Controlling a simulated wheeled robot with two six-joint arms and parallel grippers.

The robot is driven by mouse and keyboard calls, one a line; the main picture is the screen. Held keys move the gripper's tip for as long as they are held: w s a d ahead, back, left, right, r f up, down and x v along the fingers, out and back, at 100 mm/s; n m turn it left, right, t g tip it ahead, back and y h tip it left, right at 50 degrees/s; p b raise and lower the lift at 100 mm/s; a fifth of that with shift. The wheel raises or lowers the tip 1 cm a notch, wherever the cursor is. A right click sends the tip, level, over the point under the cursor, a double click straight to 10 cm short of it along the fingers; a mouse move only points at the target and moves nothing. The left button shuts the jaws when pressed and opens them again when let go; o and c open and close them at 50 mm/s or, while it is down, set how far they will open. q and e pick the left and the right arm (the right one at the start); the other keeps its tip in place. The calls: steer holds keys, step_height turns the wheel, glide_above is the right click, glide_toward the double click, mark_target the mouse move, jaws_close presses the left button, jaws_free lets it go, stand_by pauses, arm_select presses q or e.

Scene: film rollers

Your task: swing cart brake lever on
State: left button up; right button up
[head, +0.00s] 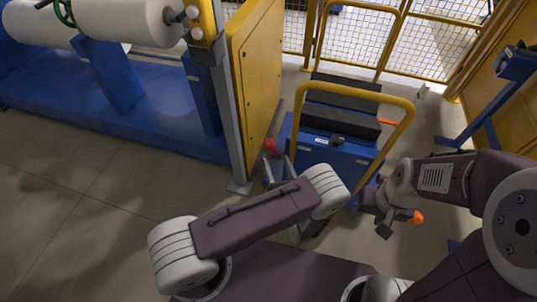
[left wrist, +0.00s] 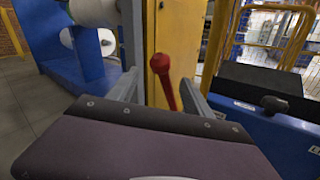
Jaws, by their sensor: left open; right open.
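The blue cart (head: 345,158) has a yellow push handle (head: 352,88) and stands in front of me. The brake lever is a red rod with a round red knob (head: 270,145) at the cart's left side. In the left wrist view the red lever (left wrist: 161,65) stands between the two fingers of my left gripper, leaning slightly. My left gripper (head: 278,168) is open around or just behind the lever; contact cannot be told. It also shows in the left wrist view (left wrist: 160,92). My right gripper (head: 388,222) is open, low at the cart's right side.
A grey post (head: 235,130) and a yellow cabinet (head: 258,75) stand close left of the lever. A black knob (head: 338,140) sits on the cart top. An orange piece (head: 416,217) shows beside my right gripper. Yellow mesh fencing (head: 415,45) is behind. Floor at left is clear.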

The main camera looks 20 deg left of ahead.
mark_target(269, 144)
arm_select(q)
steer(key=x, duration=0.9)
steer(key=shift+d+r, duration=0.1)
steer(key=shift+r, duration=0.15)
jaws_close()
